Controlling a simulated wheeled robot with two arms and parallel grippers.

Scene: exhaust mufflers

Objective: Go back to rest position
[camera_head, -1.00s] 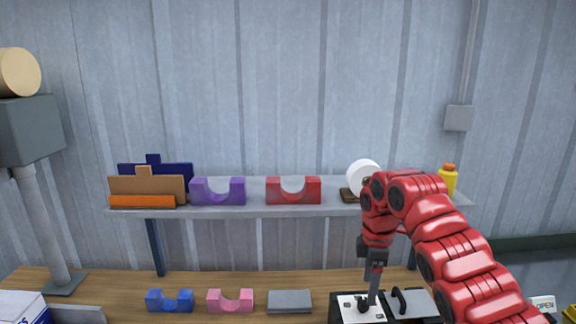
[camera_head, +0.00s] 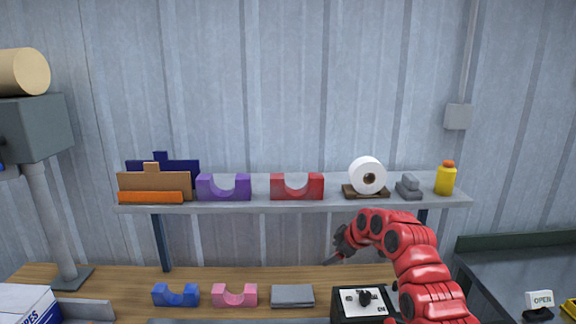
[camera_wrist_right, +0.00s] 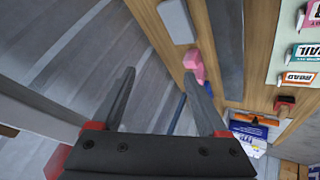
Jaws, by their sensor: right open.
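My right gripper (camera_head: 333,257) is at the end of the red right arm, in front of the shelf and above the wooden bench. In the right wrist view its two fingers (camera_wrist_right: 160,92) are spread apart with nothing between them. Below it on the bench is a black box with a light top plate and a dark knob (camera_head: 364,298); the gripper is apart from it. My left gripper does not show in the head view.
The shelf (camera_head: 250,209) holds a purple cradle (camera_head: 223,188), a red cradle (camera_head: 297,187), a white roll (camera_head: 367,175) and a yellow bottle (camera_head: 445,179). Blue (camera_head: 175,296) and pink (camera_head: 235,295) cradles and a grey block (camera_head: 292,296) lie on the bench. A grey post stands left (camera_head: 45,200).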

